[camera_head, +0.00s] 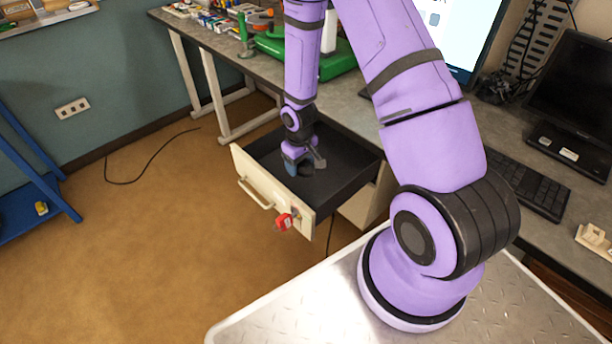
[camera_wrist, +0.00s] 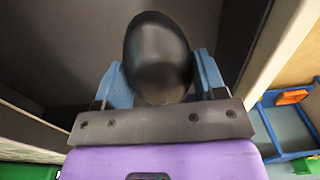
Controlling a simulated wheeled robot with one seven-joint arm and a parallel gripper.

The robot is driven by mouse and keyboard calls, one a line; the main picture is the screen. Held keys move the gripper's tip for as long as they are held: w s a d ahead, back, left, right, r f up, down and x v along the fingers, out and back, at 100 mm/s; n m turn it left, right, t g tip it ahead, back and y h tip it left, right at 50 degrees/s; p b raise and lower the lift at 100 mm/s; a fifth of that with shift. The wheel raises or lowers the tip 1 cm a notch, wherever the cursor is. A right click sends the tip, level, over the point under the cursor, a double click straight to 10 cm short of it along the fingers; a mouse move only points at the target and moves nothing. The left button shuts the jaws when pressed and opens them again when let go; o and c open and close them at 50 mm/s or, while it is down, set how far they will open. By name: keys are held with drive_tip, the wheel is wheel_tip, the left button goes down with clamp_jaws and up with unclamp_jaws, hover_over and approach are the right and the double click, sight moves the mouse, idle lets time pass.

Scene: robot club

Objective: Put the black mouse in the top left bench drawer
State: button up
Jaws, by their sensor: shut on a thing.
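The black mouse (camera_wrist: 158,55) is between the blue fingers of my gripper (camera_wrist: 160,80) in the wrist view, and my gripper is shut on it. In the head view my gripper (camera_head: 298,166) is inside the open bench drawer (camera_head: 345,180), near its front panel. The drawer has a black interior, a cream front and a handle (camera_head: 256,196). In the head view the mouse is mostly hidden by the gripper. I cannot tell whether the mouse touches the drawer floor.
A red padlock-like item (camera_head: 285,221) hangs at the drawer front's right end. The grey bench (camera_head: 350,112) holds a green machine (camera_head: 275,45), a keyboard (camera_head: 525,185) and a monitor. A blue shelf (camera_head: 40,190) stands at the left. The floor before the drawer is clear.

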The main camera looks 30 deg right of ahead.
hover_over(301, 187)
wheel_tip(301, 187, down, 4)
drive_tip(key=shift+d+f, duration=0.15)
drive_tip(key=shift+f, duration=2.1)
drive_tip(key=o, duration=0.9)
drive_tip(key=shift+f, duration=0.1)
drive_tip(key=shift+o, duration=0.2)
